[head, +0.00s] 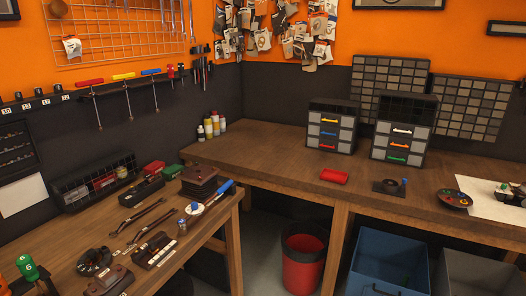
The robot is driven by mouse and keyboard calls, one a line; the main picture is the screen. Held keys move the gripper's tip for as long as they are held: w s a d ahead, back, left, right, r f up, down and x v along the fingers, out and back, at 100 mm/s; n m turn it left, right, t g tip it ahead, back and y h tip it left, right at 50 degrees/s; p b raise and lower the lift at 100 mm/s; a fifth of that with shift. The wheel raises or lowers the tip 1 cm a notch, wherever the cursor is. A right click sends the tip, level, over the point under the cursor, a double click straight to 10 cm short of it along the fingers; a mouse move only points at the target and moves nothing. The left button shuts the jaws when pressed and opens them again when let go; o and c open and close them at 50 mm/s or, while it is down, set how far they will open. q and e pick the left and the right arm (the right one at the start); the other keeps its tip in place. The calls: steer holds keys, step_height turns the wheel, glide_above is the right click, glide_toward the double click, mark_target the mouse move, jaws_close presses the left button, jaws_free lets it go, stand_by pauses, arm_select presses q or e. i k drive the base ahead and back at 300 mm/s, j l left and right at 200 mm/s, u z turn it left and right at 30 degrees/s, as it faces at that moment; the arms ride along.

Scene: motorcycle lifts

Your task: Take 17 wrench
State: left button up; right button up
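Two dark wrench-like tools lie side by side on the left workbench: one (139,216) is farther back and the other (151,224) is just in front of it. No size marking on either is readable, so I cannot tell which is the 17. Neither of my grippers is in the head view.
The left wooden bench (205,232) also holds a dark block stack (199,181), a black wire basket (96,184) and a dark tray (155,249). A red bin (303,262) and a blue bin (388,262) stand below the back bench.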

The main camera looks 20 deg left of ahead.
mark_target(159, 202)
steer(key=i+j+u, duration=0.1)
steer(key=j+u, duration=0.35)
steer(key=i+j+u, duration=0.1)
steer(key=j+u, duration=0.3)
steer(key=i+j+u, duration=0.2)
steer(key=u, duration=0.25)
